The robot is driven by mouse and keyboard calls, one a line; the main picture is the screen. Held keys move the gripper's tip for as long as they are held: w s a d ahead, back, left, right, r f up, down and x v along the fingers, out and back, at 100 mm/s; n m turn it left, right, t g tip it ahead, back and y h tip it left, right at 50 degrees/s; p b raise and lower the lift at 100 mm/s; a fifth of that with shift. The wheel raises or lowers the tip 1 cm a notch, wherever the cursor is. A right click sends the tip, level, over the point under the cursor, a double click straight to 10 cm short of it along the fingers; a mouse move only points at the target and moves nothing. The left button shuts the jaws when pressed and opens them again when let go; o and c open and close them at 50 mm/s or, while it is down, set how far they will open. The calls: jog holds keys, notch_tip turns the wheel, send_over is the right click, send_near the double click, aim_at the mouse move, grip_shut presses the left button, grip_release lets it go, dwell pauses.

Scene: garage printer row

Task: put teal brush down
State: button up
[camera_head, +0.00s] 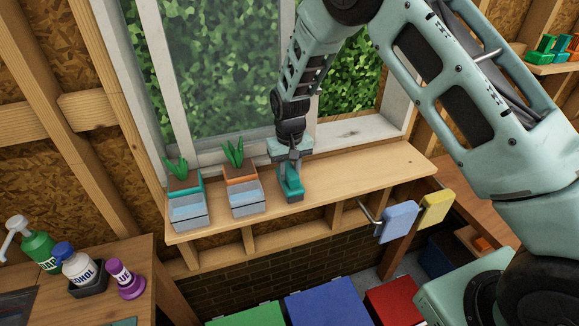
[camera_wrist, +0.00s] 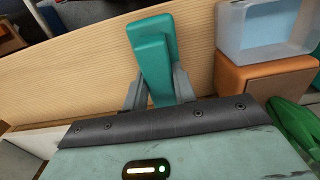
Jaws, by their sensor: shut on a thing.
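The teal brush (camera_head: 291,182) is upright at the wooden shelf under the window, right of the two plant pots. Its lower end appears to meet the shelf top, though I cannot tell for sure that it bears on it. My gripper (camera_head: 290,160) is above it, pointing down, with its fingers shut on the brush. In the wrist view the teal brush (camera_wrist: 152,60) sticks out between the two fingers of my gripper (camera_wrist: 158,92), with the shelf's wood behind it. The part between the fingers is partly hidden.
The wooden shelf (camera_head: 360,178) is clear to the right of the brush. Two planters, one teal (camera_head: 186,190) and one orange (camera_head: 241,185), stand to the left with clear bins in front. Blue (camera_head: 399,220) and yellow (camera_head: 435,207) cloths hang below the shelf's right end. Bottles (camera_head: 78,264) stand lower left.

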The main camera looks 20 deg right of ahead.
jog(key=shift+f, duration=0.3)
jog(key=shift+f, duration=0.15)
jog(key=o, duration=0.9)
